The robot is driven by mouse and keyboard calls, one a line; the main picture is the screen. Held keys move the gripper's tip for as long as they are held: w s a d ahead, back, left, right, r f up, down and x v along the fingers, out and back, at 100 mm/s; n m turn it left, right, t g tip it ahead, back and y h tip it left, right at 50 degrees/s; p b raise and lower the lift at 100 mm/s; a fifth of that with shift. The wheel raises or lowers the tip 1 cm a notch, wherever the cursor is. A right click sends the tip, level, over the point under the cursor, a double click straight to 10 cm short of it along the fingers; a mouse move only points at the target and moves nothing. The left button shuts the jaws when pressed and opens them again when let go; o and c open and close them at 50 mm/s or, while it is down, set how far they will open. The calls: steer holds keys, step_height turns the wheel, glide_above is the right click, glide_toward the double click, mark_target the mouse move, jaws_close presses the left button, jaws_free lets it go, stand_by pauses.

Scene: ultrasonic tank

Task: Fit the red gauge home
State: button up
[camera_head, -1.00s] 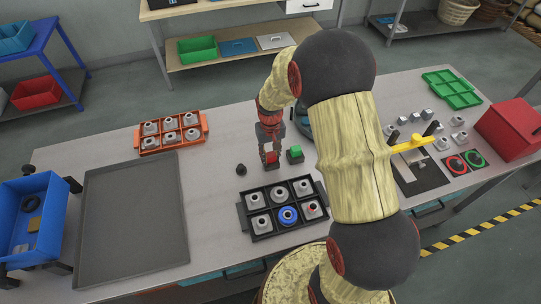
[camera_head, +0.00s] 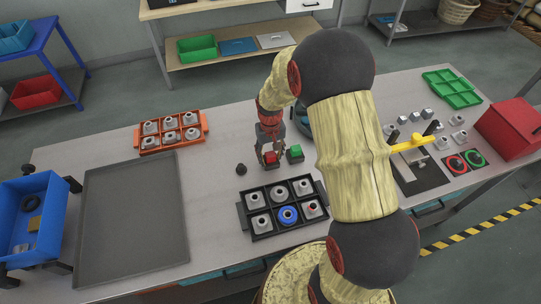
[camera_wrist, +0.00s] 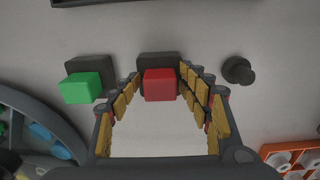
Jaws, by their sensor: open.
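The red gauge (camera_head: 271,158), a red block on a dark base, stands on the grey bench. It also shows in the wrist view (camera_wrist: 160,86). My gripper (camera_head: 270,155) is open, pointing down, with a finger on each side of the red gauge. In the wrist view my gripper (camera_wrist: 160,80) shows the red block between its spread fingers, with clear gaps at its sides. A green block on a similar dark base (camera_head: 295,153) stands just right of it, and on the left in the wrist view (camera_wrist: 82,86).
A small black knob (camera_head: 241,169) stands left of the red gauge. A black compartment tray (camera_head: 243,222) with several fittings lies in front. An orange tray (camera_head: 205,122) is at the back left, a grey mat (camera_head: 130,220) at left. A red box (camera_head: 508,130) stands at right.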

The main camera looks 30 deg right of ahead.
mark_target(271, 155)
step_height(271, 155, up, 12)
stand_by(0.6)
stand_by(0.5)
steer(key=s+a+r+t+b, duration=0.1)
steer(key=s+a+r+t, duration=0.1)
steer(key=s, duration=0.5)
steer(key=s+a+r+n+t+b, duration=0.1)
steer(key=s+a+r+b, duration=0.1)
steer(key=s+a+r, duration=0.3)
steer(key=s+a+r+n+t+b, duration=0.1)
steer(key=s+a+r+t+b, duration=0.1)
steer(key=s+r, duration=0.5)
steer(key=s+a, duration=0.1)
steer(key=s, duration=0.2)
steer(key=shift+s+a+t, duration=0.15)
steer(key=shift+a+t, duration=0.1)
steer(key=shift+t, duration=0.05)
